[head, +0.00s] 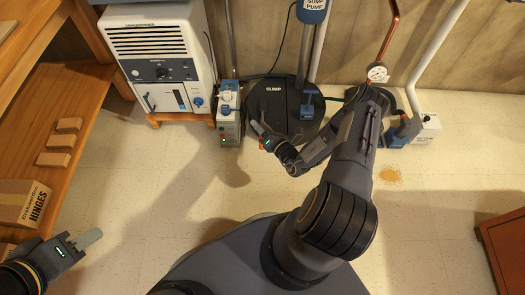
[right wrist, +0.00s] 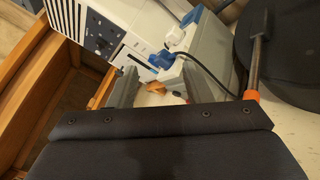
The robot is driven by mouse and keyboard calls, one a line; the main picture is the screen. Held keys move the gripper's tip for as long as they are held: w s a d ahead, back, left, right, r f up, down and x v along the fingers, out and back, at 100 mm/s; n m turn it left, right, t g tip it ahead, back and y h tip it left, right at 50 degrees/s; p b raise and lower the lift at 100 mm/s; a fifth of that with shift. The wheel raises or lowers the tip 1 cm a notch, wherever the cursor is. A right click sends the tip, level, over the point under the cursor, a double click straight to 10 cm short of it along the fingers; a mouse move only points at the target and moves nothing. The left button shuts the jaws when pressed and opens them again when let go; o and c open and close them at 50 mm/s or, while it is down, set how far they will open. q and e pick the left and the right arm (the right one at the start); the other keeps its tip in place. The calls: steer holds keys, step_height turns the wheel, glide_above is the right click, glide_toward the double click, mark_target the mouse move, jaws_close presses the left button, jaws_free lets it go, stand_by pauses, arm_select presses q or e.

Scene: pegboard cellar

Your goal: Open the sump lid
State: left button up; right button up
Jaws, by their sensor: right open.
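The sump lid (head: 268,108) is a dark round cover marked "SUMP", lying flat on the floor at the back middle in the head view. A dark disc edge (right wrist: 288,60) shows at the upper right of the right wrist view. My right gripper (head: 260,130) is at the lid's near left edge, apparently above the floor. In the right wrist view its two grey fingers (right wrist: 160,88) are spread with nothing between them. My right arm hides part of the area right of the lid. My left gripper (head: 84,243) is at the lower left, away from the lid; its finger gap is unclear.
A white dehumidifier (head: 160,60) stands left of the lid on a wooden stand. A grey box with plugs (head: 229,125) is close beside my right gripper. Pump pipes (head: 317,50) rise behind the lid. Wooden shelving with a hinges box (head: 20,203) is left. Central-left floor is clear.

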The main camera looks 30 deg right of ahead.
steer(key=s+d+f+m+g+h+b, duration=0.1)
steer(key=s+f+m+h, duration=0.15)
steer(key=f, duration=0.45)
steer(key=s+f+m+g+h+b, duration=0.1)
steer(key=s+f+m+h, duration=0.15)
steer(key=f, duration=0.35)
steer(key=b+x, duration=0.1)
steer(key=x, duration=0.1)
steer(key=b+x, duration=0.1)
steer(key=x, duration=0.1)
steer(key=b+x, duration=0.1)
steer(key=x, duration=0.2)
steer(key=shift+a+f, duration=0.1)
steer(key=shift+f, duration=0.3)
steer(key=shift+w, duration=0.6)
arm_select(q)
step_height(320, 180, down, 7)
steer(key=shift+f, duration=0.15)
arm_select(e)
jaws_close()
